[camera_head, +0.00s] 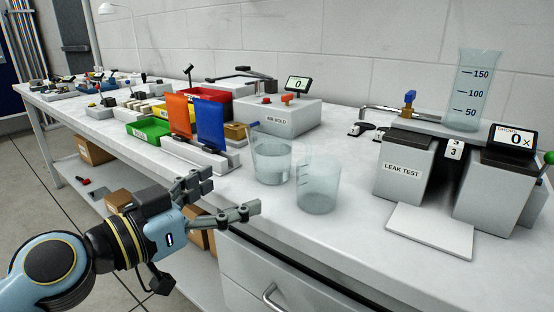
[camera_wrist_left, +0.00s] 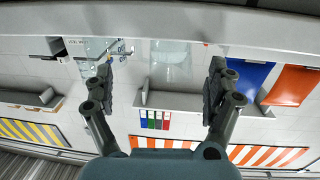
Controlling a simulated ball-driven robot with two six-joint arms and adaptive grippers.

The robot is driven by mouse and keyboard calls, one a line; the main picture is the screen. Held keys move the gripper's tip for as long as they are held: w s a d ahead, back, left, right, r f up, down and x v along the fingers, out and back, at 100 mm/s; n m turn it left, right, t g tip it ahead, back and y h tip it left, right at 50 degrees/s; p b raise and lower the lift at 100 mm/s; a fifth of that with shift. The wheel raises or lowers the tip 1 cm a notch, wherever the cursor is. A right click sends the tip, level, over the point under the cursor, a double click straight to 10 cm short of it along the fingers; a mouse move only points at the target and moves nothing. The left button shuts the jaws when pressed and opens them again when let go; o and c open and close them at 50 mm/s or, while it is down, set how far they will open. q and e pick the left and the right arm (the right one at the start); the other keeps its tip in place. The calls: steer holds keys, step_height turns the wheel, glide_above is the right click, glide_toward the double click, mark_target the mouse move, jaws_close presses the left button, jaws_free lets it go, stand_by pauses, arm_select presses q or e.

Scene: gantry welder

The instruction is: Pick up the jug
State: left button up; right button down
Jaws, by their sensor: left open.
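Two clear vessels stand upright side by side near the bench's front edge. The left one, apparently the jug (camera_head: 271,160), has a lip at its upper left and holds some clear liquid. The right one, a clear beaker (camera_head: 318,188), has graduation marks. My left gripper (camera_head: 233,191) is open and empty at the bench's front edge, left of and nearer than the jug, not touching it. In the left wrist view its spread fingers (camera_wrist_left: 160,68) frame a faint clear vessel (camera_wrist_left: 172,58); which one it is, I cannot tell. My right gripper is out of view.
Behind the jug are a blue panel (camera_head: 210,122), an orange panel (camera_head: 179,118) and a grey box (camera_head: 290,119) with a display. A leak test unit (camera_head: 403,170) and a tall measuring cylinder (camera_head: 473,92) stand right.

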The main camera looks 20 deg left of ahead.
mark_target(261, 162)
arm_select(q)
steer(key=shift+n+t+y, duration=0.3)
steer(key=shift+t, duration=0.1)
steer(key=w, duration=0.3)
steer(key=w+d+r+p, duration=0.1)
steer(key=w, duration=0.1)
steer(key=shift+w, duration=0.25)
steer(key=p+x, duration=0.1)
steer(key=x, duration=0.4)
steer(key=shift+r, duration=0.15)
steer(key=shift+w+d, duration=0.2)
steer(key=shift+w, duration=0.15)
steer(key=c, duration=1.5)
steer(key=shift+r+p, duration=0.1)
steer(key=shift+p, duration=0.2)
